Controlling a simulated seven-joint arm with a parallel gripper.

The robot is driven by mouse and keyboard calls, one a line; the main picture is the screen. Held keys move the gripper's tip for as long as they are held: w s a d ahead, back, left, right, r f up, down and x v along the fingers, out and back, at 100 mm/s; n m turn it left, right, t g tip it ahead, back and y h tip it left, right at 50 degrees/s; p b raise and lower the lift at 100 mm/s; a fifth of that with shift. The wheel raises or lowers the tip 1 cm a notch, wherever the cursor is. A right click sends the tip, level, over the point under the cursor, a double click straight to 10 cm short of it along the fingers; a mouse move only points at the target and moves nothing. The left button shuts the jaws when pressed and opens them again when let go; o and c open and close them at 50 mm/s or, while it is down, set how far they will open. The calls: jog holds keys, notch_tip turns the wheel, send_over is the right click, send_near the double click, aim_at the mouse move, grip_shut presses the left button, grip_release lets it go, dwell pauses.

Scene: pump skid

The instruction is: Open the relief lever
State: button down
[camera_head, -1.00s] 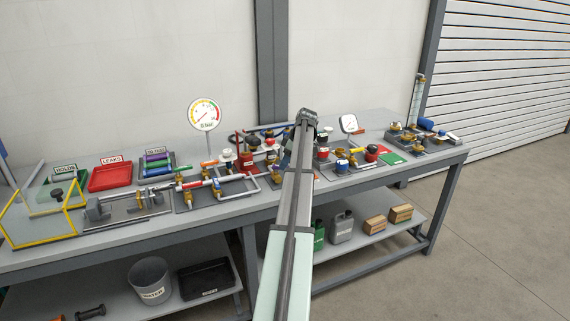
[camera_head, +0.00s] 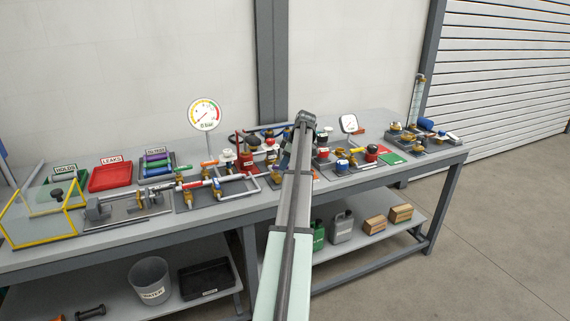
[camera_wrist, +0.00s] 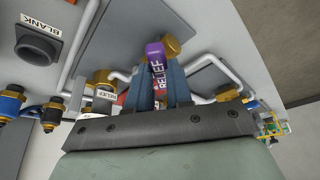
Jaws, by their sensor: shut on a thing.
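A brass fitting (camera_wrist: 172,46) sits beside the purple end. A small RELIEF tag (camera_wrist: 105,94) shows to the left of the fingers. In the head view my arm covers the lever and most of the gripper. A round gauge (camera_head: 204,114) stands upright on the bench, and its small readout appears to show 0 bar.
White pipes (camera_wrist: 208,64) run close to both sides of my fingers. A BLANK-labelled grey socket (camera_wrist: 38,44) and blue-and-brass fittings (camera_wrist: 10,100) lie to the left. In the head view, a red LEAKS tray (camera_head: 110,178) and more pipework crowd the bench (camera_head: 70,250).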

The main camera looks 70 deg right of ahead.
jog(key=shift+a, duration=0.1)
jog(key=shift+a+m+h, duration=0.35)
jog(key=shift+m+h, duration=0.05)
jog(key=shift+m, duration=0.6)
jog(key=m, duration=0.1)
jog(key=a+m+h, duration=0.1)
jog(key=m, duration=0.1)
jog(key=shift+a, duration=0.1)
jog(key=shift+w+a+m+g+h, duration=0.2)
jog(key=shift+m+h, duration=0.15)
jog(key=shift+m, duration=0.55)
jog(key=shift+w+a+m+g+h, duration=0.2)
jog(key=shift+m+h, duration=0.1)
jog(key=shift+m, duration=0.6)
jog(key=shift+w+a+m+g+h, duration=0.2)
jog(key=shift+m+h, duration=0.15)
jog(key=shift+m, duration=0.55)
jog(key=c, duration=1)
grip_release()
jog(key=shift+r, duration=0.1)
